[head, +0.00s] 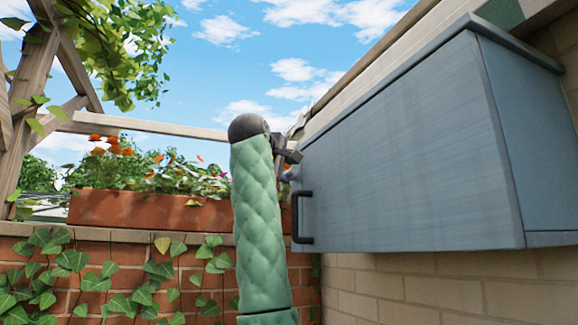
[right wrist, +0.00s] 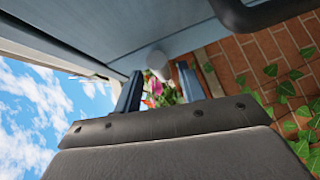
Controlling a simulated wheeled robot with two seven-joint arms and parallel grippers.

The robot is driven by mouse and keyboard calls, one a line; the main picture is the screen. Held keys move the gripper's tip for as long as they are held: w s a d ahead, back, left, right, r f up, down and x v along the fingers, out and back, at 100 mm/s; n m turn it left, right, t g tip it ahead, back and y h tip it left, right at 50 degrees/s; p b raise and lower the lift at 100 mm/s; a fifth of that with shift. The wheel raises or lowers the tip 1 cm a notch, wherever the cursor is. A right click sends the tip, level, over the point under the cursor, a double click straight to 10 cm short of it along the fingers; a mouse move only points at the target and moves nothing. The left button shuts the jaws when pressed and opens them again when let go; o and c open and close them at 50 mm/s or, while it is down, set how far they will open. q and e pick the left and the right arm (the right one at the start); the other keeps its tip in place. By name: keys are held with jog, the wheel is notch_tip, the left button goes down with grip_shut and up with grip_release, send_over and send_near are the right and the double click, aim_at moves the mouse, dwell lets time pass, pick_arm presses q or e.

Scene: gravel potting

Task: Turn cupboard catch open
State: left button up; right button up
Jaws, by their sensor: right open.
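The blue-grey cupboard (head: 410,150) hangs on the wall at the right of the head view, its door shut. A dark bar handle (head: 301,217) is on the door's left end; part of it also shows in the right wrist view (right wrist: 255,14). A pale grey, rounded catch (right wrist: 158,64) stands out from the cupboard in the right wrist view. My right gripper (head: 291,158) is beside the cupboard's left end. In the right wrist view its open fingers (right wrist: 159,88) point at the catch, one to each side of it. Contact cannot be told. My left gripper is out of view.
A brick wall with ivy (head: 120,275) stands behind my right arm. A planter of flowers (head: 150,211) sits on top of it. A wooden pergola (head: 65,60) is at the far left. Open air lies left of my right arm.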

aim_at(287, 174)
jog(key=w, duration=0.2)
jog(key=w+f, duration=0.1)
jog(key=w, duration=0.1)
jog(key=shift+d+p, duration=0.1)
jog(key=shift+p, duration=0.3)
jog(key=shift+s+d+r, duration=0.2)
jog(key=shift+s+d, duration=0.1)
jog(key=shift+s, duration=0.2)
jog(key=shift+s+d+r, duration=0.2)
jog(key=shift+s+d, duration=0.1)
jog(key=shift+s, duration=0.15)
jog(key=shift+w+a+f, duration=0.1)
jog(key=shift+w+f, duration=0.05)
jog(key=shift+w, duration=0.1)
jog(key=shift+w+a+f, duration=0.1)
jog(key=shift+w+f, duration=0.05)
jog(key=shift+w, duration=0.2)
jog(key=shift+c, duration=1.3)
jog(key=shift+w, duration=0.1)
jog(key=c, duration=0.4)
jog(key=shift+s, duration=0.25)
grip_shut()
jog(key=shift+f, duration=0.15)
